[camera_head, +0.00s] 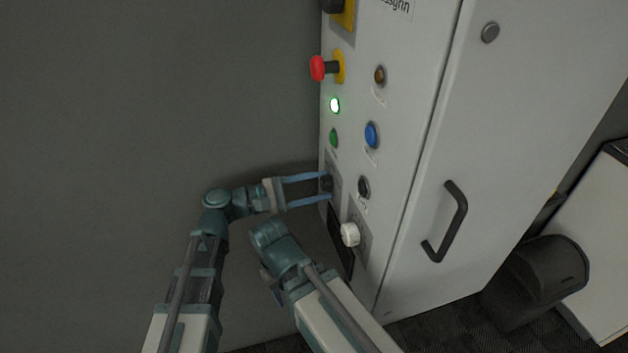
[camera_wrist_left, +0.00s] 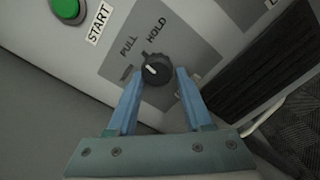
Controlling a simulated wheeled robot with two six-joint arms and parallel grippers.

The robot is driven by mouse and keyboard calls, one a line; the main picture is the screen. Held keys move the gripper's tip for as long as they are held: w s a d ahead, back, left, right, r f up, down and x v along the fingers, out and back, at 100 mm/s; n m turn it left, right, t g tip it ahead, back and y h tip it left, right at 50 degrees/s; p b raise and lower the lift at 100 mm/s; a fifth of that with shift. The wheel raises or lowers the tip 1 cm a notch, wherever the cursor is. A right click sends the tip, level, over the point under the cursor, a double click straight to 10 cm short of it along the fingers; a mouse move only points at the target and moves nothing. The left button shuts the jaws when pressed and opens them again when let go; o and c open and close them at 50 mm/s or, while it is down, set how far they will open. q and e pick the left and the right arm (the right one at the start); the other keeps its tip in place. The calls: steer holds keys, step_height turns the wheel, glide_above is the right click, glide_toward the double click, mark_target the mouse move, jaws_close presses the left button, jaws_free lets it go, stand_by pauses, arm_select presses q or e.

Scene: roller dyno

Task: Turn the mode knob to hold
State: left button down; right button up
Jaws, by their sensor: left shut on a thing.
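The mode knob (camera_head: 326,183) is a small black knob on the front of the light grey cabinet. It shows closer in the left wrist view (camera_wrist_left: 156,69), with a white pointer mark on a grey plate. The plate reads HOLD above the knob and a word like PULL or FULL to the upper left. The mark lies on the knob's left part, and I cannot tell exactly which word it points at. My left gripper (camera_head: 324,187) is shut on the knob, one blue finger on each side. My right arm is in the head view, but its fingers do not show.
A green START button (camera_wrist_left: 68,8) is near the knob. A white knob (camera_head: 349,234) sits lower right. A door handle (camera_head: 449,221) sticks out right.

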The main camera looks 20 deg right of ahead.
arm_select(q)
steer(key=shift+s+f+g, duration=0.15)
steer(key=shift+s+g, duration=0.15)
steer(key=shift+s, duration=0.2)
steer(key=c, duration=0.7)
jaws_free()
steer(key=o, duration=0.3)
steer(key=shift+s, duration=0.1)
steer(key=shift+w+a, duration=0.1)
steer(key=shift+w, duration=0.15)
steer(key=a, duration=1.3)
steer(key=shift+s+a+f+b, duration=0.25)
steer(key=shift+a+f+b, duration=0.1)
steer(key=shift+b, duration=0.1)
